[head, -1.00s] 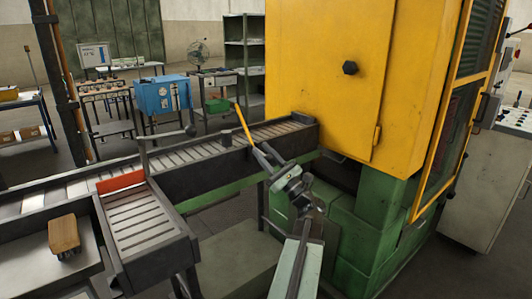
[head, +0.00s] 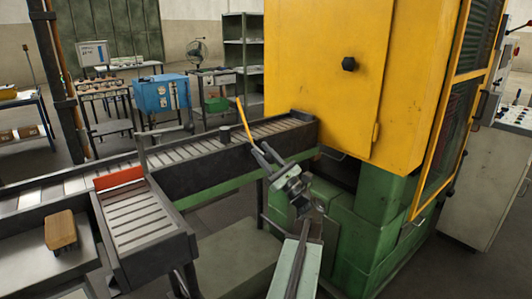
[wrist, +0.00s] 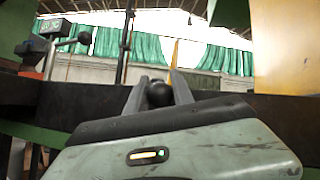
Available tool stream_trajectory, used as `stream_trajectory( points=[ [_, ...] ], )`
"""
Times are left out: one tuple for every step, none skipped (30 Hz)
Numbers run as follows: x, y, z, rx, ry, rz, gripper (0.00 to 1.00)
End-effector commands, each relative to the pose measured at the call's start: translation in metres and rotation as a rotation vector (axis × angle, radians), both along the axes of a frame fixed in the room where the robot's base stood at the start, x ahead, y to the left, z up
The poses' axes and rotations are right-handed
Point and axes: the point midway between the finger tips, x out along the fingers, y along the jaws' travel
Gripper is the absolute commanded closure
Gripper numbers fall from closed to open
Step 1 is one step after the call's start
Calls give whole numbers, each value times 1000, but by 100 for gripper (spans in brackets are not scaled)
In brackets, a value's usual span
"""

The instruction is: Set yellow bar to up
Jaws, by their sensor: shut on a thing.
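The yellow bar (head: 242,117) stands tilted above the conveyor's near wall in the head view, its top leaning left. My gripper (head: 262,153) is at its lower end, just in front of that wall. In the wrist view, my gripper (wrist: 158,97) has its two fingers on either side of a dark ball knob (wrist: 158,93) and is shut on it. A thin yellowish strip, likely the bar (wrist: 175,54), rises behind the knob. The joint between knob and bar is hidden.
The roller conveyor (head: 195,181) runs left from the yellow furnace cabinet (head: 325,70), which stands close to the right of my gripper. A dark lever with a ball end (head: 189,127) stands at left.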

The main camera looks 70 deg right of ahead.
Motion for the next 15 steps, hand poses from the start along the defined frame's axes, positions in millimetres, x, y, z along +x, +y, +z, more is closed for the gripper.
stream_trajectory(
  points=[
    [-2, 2, 1, -2, -3, 2, 100],
    [-2, 2, 1, -2, -3, 2, 100],
    [-2, 1, 1, -2, -3, 2, 100],
    [-2, 1, 1, -2, -3, 2, 100],
    [-2, 1, 1, -2, -3, 2, 100],
    [-2, 1, 1, -2, -4, 2, 100],
    [-2, 1, 1, -2, -4, 2, 100],
    [-2, 1, 1, -2, -4, 2, 100],
    [-2, 1, 1, -2, -4, 1, 100],
    [-2, 1, 1, -2, -4, 1, 100],
    [-2, 1, 1, -2, -4, 1, 100],
    [-2, 1, 1, -2, -4, 1, 100],
    [-2, 1, 1, -2, -4, 1, 100],
    [-2, 1, 1, -2, -4, 1, 100],
    [-2, 1, 1, -2, -4, 1, 69]
  ],
)
